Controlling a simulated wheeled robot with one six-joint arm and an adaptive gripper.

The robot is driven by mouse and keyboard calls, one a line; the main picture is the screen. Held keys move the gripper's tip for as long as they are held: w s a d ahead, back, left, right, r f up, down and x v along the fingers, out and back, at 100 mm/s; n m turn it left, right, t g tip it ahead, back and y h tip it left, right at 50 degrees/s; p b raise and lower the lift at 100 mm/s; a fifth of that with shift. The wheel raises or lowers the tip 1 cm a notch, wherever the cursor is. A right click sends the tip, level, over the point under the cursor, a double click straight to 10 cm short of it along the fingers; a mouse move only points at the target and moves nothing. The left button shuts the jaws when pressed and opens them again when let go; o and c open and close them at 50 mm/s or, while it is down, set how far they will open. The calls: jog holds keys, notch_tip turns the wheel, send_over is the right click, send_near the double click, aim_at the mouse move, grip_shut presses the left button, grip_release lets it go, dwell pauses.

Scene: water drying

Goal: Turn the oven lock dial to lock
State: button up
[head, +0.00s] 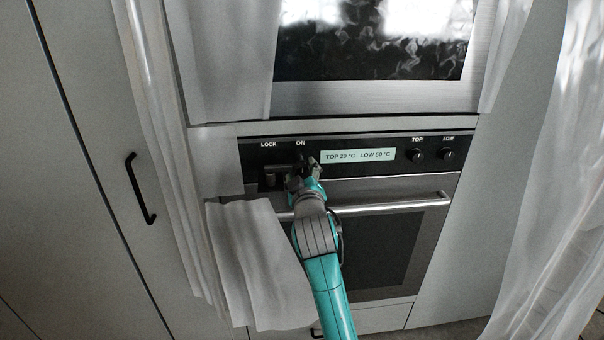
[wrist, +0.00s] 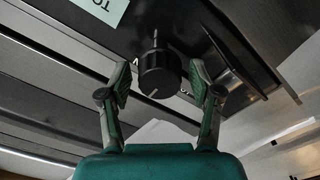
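The oven's black control panel (head: 392,144) carries the printed words LOCK and ON at its left end. A round black dial (wrist: 159,72) stands out from the panel between the display and a dark rectangular fitting; I take it to be the lock dial. My gripper (wrist: 160,77) is open, with one finger on each side of the dial and small gaps visible. In the head view my gripper (head: 307,168) is below ON and largely hides the dial.
The dark rectangular fitting (head: 271,178) sits below LOCK. The display (head: 358,155) reads TOP 20 °C LOW 50 °C. TOP (head: 416,155) and LOW (head: 448,154) knobs are at the right. The oven handle (head: 400,204) runs below, with a hanging cloth (head: 258,265) at left.

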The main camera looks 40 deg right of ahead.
jog(key=shift+r, duration=0.1)
grip_shut()
jog(key=shift+m, duration=0.3)
jog(key=m, duration=1.3)
jog(key=shift+r, duration=0.1)
jog(key=shift+m, duration=2.1)
